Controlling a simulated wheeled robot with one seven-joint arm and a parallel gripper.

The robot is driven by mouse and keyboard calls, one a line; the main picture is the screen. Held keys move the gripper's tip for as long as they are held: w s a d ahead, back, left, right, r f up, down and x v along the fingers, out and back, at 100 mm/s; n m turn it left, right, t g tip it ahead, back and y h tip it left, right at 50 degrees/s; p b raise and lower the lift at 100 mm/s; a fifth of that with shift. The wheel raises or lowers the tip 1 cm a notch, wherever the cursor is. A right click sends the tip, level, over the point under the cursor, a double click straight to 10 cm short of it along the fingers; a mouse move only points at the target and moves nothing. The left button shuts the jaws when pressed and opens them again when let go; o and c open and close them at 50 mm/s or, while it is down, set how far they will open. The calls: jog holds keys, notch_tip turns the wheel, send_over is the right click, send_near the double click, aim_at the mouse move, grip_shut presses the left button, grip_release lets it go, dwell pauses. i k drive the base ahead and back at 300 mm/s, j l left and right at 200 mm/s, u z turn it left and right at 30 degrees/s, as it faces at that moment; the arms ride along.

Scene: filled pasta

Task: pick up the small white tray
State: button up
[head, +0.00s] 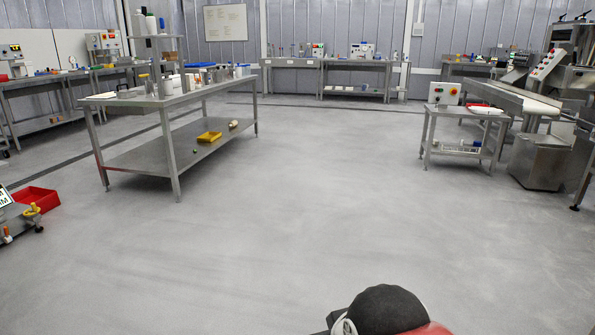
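I cannot make out the small white tray for sure. A small flat whitish thing (485,110) with some red at its edge lies on the low steel side table at the right, but it is too small to tell whether it is a tray. My gripper is not in view. A dark rounded part with red beside it shows at the bottom edge.
The grey floor (300,220) ahead is wide and clear. A long steel table (135,103) with a lower shelf stands at the left. The low side table (432,109) and a conveyor machine (515,98) stand at the right. A red crate (34,199) is at the far left.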

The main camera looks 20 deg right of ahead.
aim_at(485, 111)
jog(key=i+l+z, duration=0.25)
jog(key=i+z, duration=0.15)
jog(key=i, duration=0.25)
jog(key=i+z, duration=0.35)
jog(key=i, duration=0.25)
jog(key=i+j+z, duration=0.1)
jog(key=i+z, duration=0.3)
jog(key=i, duration=0.25)
jog(key=i+l+z, duration=0.15)
jog(key=i+z, duration=0.15)
jog(key=i, duration=0.95)
jog(key=i+j+z, duration=0.3)
jog(key=i, duration=0.9)
jog(key=i+z, duration=0.1)
jog(key=i, duration=0.6)
jog(key=i+j+z, duration=0.15)
jog(key=i, duration=0.6)
